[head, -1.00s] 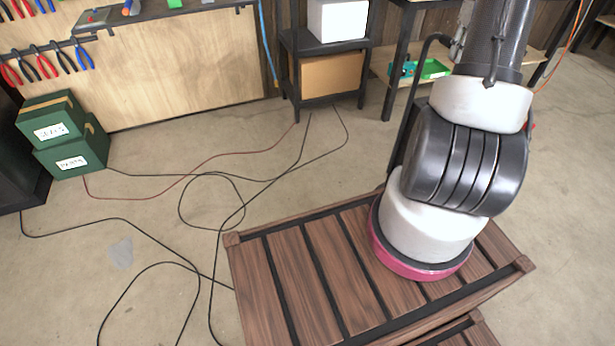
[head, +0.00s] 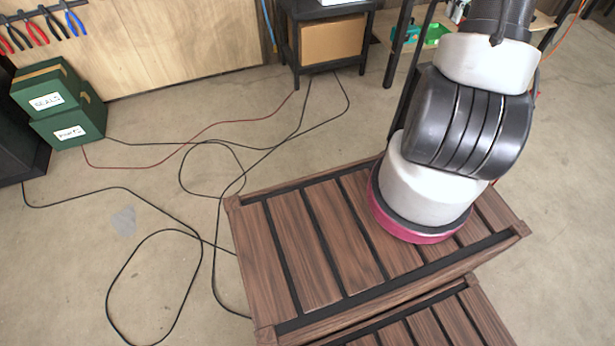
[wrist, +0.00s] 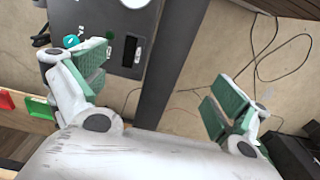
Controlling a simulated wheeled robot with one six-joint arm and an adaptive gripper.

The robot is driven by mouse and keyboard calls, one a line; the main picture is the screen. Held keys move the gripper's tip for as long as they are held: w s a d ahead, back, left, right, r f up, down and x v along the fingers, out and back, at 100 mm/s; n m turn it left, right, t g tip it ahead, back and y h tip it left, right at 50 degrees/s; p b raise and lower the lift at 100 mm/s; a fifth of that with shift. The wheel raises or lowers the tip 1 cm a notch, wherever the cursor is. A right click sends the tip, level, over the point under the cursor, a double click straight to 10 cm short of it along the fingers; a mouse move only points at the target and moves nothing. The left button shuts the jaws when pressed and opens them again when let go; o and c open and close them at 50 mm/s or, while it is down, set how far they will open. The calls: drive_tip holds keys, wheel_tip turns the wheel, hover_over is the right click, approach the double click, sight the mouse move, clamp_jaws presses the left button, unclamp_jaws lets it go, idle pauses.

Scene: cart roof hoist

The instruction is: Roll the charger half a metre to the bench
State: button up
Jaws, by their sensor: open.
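The charger is mostly hidden behind my arm in the head view, where a dark upright bar (head: 407,108) shows beside the arm. I cannot tell for certain that this bar belongs to it. In the wrist view, a dark grey panel (wrist: 112,62) with a teal knob, a white round part and a black inset looks like the charger's top. A thick dark bar (wrist: 172,62) runs along its right side. My gripper (wrist: 158,72) is open, with the bar between its green-padded fingers in the picture. I cannot tell whether either finger touches it. The bench is not clearly identifiable.
Black and red cables (head: 205,242) lie looped across the floor. Green boxes (head: 62,108) are stacked at the left. A black shelf stand (head: 292,62) with a cardboard box is at the back. Red and green bins (wrist: 38,108) sit on wood at the wrist view's left. Floor at right is clear.

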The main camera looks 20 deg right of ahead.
drive_tip(key=shift+r, duration=4.5)
